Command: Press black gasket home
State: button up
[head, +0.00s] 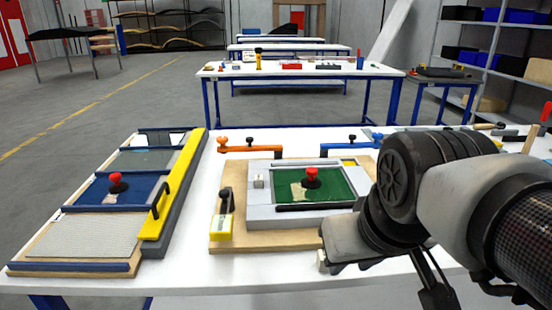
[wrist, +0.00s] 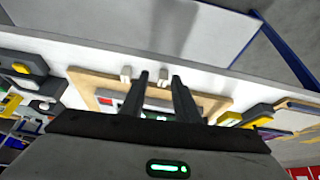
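A light grey frame (head: 262,208) lies on a wooden board (head: 226,244) at the table's middle. A green panel (head: 338,186) with a red-topped knob (head: 311,178) sits inside it. A dark strip (head: 316,206), which looks like the black gasket, runs along the frame's front edge. I cannot tell how deep it is seated. My gripper (wrist: 160,76) shows in the wrist view with its two dark fingers apart and nothing visible between them. It is over the board (wrist: 88,84). In the head view my arm covers the frame's right front corner and hides the fingertips.
An orange clamp (head: 252,149) and a blue clamp (head: 350,150) stand behind the board. A yellow-black clamp (head: 222,222) is at its left front. A layered rack with a yellow bar (head: 178,190) fills the table's left. White tabletop is clear between rack and board.

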jog(key=w+r+n+p, duration=0.1)
jog(key=w+r+p, duration=0.1)
jog(key=r, duration=0.1)
jog(key=w+r+n+g+p, duration=0.1)
jog(key=r, duration=0.1)
jog(key=shift+w+r+n+p, duration=0.15)
jog(key=shift+w+n+p, duration=0.15)
grip_shut()
jog(key=w+r+n+g+p, duration=0.2)
jog(key=w+r+n+p, duration=0.1)
jog(key=w+n+p, duration=0.4)
jog(key=w+r+n+g+p, duration=0.2)
jog(key=w+n+p, duration=0.5)
jog(key=w, duration=0.4)
jog(key=shift+w+r+n, duration=0.3)
jog(key=shift+w+r, duration=0.05)
jog(key=shift+r, duration=0.2)
